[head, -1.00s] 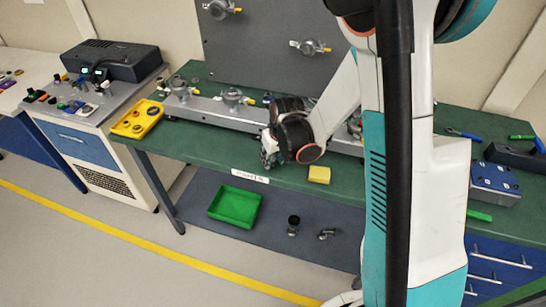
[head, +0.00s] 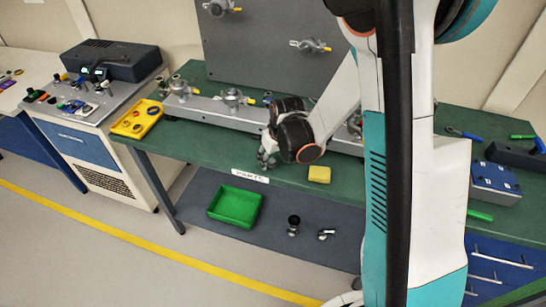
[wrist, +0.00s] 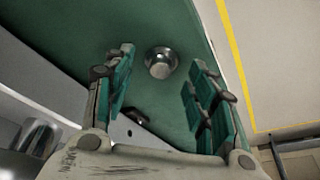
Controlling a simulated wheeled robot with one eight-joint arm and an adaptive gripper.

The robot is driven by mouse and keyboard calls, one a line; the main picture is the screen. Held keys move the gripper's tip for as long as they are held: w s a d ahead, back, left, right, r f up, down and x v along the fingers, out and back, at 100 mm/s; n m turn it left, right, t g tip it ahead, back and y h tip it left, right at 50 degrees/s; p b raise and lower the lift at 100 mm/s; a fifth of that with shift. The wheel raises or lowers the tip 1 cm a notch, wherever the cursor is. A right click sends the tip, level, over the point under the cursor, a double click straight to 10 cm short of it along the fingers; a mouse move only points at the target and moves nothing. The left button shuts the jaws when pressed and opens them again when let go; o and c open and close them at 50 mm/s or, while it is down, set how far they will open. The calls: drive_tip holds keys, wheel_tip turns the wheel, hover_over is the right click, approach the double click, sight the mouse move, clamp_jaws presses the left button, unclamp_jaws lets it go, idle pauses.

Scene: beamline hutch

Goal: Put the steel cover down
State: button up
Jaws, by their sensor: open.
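A small round steel cover (wrist: 161,62), bright metal with a wider rim, sits on the green bench top in the wrist view. My gripper (wrist: 164,58) is open, with one green-padded finger on each side of the cover and a visible gap to both. In the head view my gripper (head: 267,157) is low over the front edge of the green bench (head: 205,150), above the white label. I cannot make out the cover in the head view.
A grey rail (head: 205,108) with metal fittings runs along the bench behind my gripper. A yellow sponge-like block (head: 319,174) lies to the right, and a yellow tray (head: 136,118) stands at the left end. A green bin (head: 235,206) is on the lower shelf.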

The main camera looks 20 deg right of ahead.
drive_tip(key=s+r+t+p, duration=0.1)
drive_tip(key=s+r+p, duration=0.1)
drive_tip(key=s+r, duration=0.65)
drive_tip(key=s+r+t+p, duration=0.1)
drive_tip(key=s+r, duration=0.3)
drive_tip(key=r, duration=1)
drive_tip(key=s+r+m+t, duration=0.1)
drive_tip(key=s+r, duration=0.3)
drive_tip(key=s, duration=0.6)
drive_tip(key=shift+m+t+h, duration=0.3)
drive_tip(key=shift+m+t, duration=0.1)
